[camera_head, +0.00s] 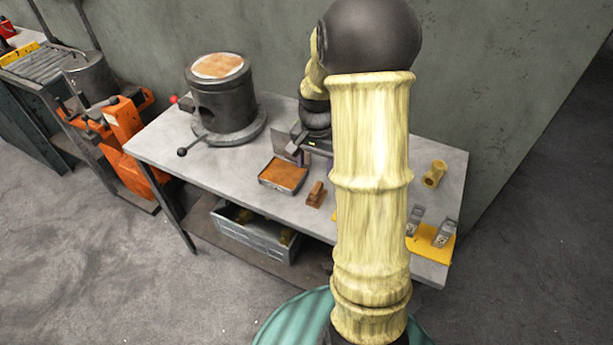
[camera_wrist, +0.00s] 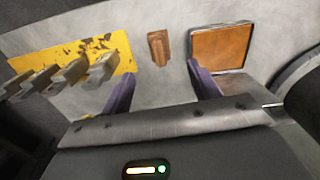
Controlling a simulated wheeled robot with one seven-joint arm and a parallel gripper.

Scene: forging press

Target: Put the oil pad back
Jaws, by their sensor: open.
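A small brown block (camera_head: 316,194), which looks like the oil pad, lies on the grey table. In the wrist view the block (camera_wrist: 159,48) lies ahead of my fingertips, roughly between them, with bare table around it. A shallow metal-rimmed square tray (camera_head: 262,182) with an orange-brown surface is beside it; in the wrist view the tray (camera_wrist: 250,50) is to the right of the block, beyond the right finger. My gripper (camera_wrist: 160,82) is open and empty, its two purple fingers apart.
The grey table (camera_head: 165,145) bears a dark cylindrical pot (camera_head: 222,108) with a lever at the left. A yellow mat (camera_head: 437,250) with metal pieces and a yellow tube (camera_head: 434,173) are at the right. A grey crate (camera_head: 262,240) sits below. The wall is close behind.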

